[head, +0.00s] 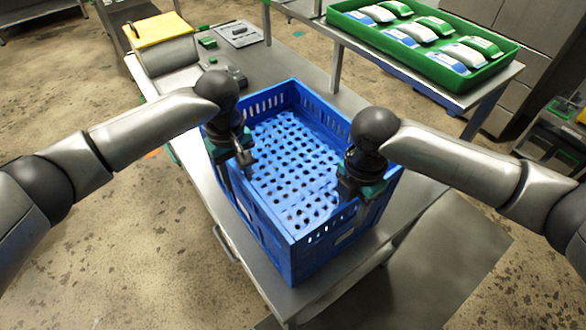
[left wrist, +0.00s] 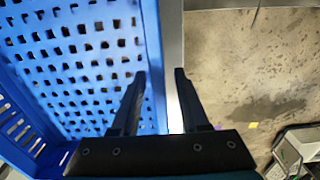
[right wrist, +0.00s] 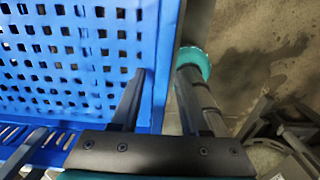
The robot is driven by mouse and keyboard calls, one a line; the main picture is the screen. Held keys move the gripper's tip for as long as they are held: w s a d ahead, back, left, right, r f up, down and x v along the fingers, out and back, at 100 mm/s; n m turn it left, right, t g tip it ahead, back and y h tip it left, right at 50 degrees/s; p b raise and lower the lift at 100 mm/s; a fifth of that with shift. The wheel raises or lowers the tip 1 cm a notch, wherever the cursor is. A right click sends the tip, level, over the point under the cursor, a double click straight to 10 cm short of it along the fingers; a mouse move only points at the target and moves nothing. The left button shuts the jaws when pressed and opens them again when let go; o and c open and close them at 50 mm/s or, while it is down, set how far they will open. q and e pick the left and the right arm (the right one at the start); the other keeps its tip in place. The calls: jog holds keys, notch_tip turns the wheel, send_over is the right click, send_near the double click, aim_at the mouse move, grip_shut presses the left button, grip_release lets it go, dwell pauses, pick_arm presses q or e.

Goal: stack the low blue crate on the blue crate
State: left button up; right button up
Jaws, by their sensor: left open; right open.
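A blue crate (head: 295,235) with slotted walls and a perforated floor stands on the metal table, empty. I cannot tell from these frames whether it is one crate or a low crate on top of another. My left gripper (head: 238,178) is open at the crate's left wall; in the left wrist view its fingers (left wrist: 160,75) lie either side of the wall's rim. My right gripper (head: 358,198) is open at the right wall; in the right wrist view its fingers (right wrist: 163,72) also lie on both sides of the rim (right wrist: 166,30).
The metal table (head: 415,205) has bare room right of the crate. Behind, it holds small green and grey items (head: 208,42). A green tray (head: 425,50) with several packs stands on a raised shelf at back right. A yellow-topped stand (head: 160,30) is at back left.

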pick_arm(q)
notch_tip(320, 180, up, 9)
jog(key=shift+f, duration=0.2)
jog(key=shift+r, duration=0.15)
pick_arm(e)
jog(key=shift+r, duration=0.25)
notch_tip(320, 180, up, 12)
jog(key=shift+f, duration=0.2)
